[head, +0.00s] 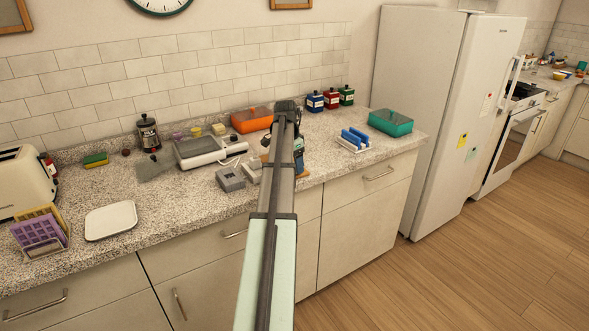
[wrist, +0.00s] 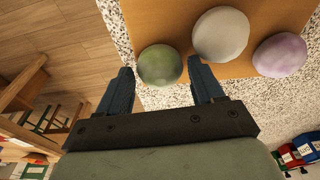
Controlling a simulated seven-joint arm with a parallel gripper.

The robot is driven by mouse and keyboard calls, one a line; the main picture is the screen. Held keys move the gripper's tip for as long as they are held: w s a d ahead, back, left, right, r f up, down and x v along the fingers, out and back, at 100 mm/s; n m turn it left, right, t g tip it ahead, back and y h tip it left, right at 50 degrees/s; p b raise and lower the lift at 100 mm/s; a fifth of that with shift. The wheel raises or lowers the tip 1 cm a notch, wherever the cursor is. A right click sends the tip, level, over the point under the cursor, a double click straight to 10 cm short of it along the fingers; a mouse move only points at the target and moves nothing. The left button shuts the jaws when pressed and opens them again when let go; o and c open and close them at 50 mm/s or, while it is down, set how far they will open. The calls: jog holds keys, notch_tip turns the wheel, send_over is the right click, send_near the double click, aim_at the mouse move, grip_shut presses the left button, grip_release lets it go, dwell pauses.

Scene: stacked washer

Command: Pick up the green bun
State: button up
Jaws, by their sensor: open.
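The green bun (wrist: 160,65) lies near the edge of a brown board (wrist: 182,18) in the wrist view. A white bun (wrist: 220,34) and a purple bun (wrist: 280,55) lie beside it to the right. My gripper (wrist: 164,76) is open and empty. Its fingertips are apart, one to the left of the green bun and one to its lower right; I cannot tell its height over the board. In the head view my arm hides the buns and most of the board (head: 303,173).
On the speckled counter (head: 190,192) stand a grey scale-like appliance (head: 208,148), small grey boxes (head: 230,178), an orange box (head: 251,119), a white rack with blue items (head: 354,141) and a teal box (head: 390,122). Blue, red and green jars (head: 331,98) stand at the back.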

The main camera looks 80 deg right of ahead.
jog(key=shift+f, duration=0.25)
jog(key=c, duration=0.8)
